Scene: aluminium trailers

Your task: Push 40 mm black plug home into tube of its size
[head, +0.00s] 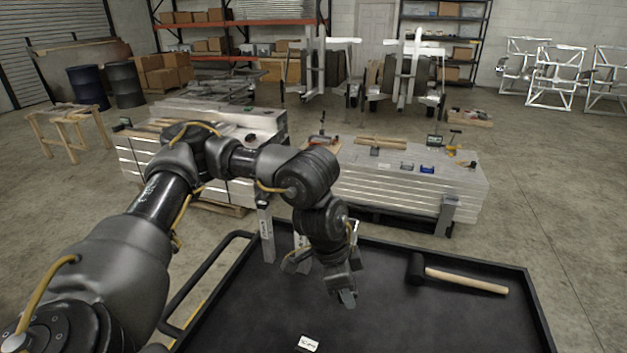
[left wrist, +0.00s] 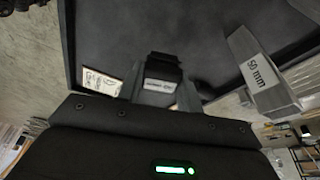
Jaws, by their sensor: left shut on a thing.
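My left gripper (head: 346,296) hangs over the black tray and points down. In the left wrist view the gripper (left wrist: 160,88) is shut on a small black plug (left wrist: 165,66); a pale label on it is too small to read. A grey square tube (left wrist: 262,82) marked 50 mm stands to the right of the gripper, apart from it. A pale label (left wrist: 100,83) shows left of the fingers, its print unreadable. In the head view two upright tubes, one (head: 266,232) clear and one (head: 299,240) partly behind my arm, stand at the tray's far left. My right gripper is out of view.
The black tray (head: 430,320) has a raised rim. A mallet (head: 465,281) lies at its right side, and a small white label (head: 308,343) shows near the front. Stacked aluminium (head: 400,195) with small tools stands beyond. The tray's middle is largely clear.

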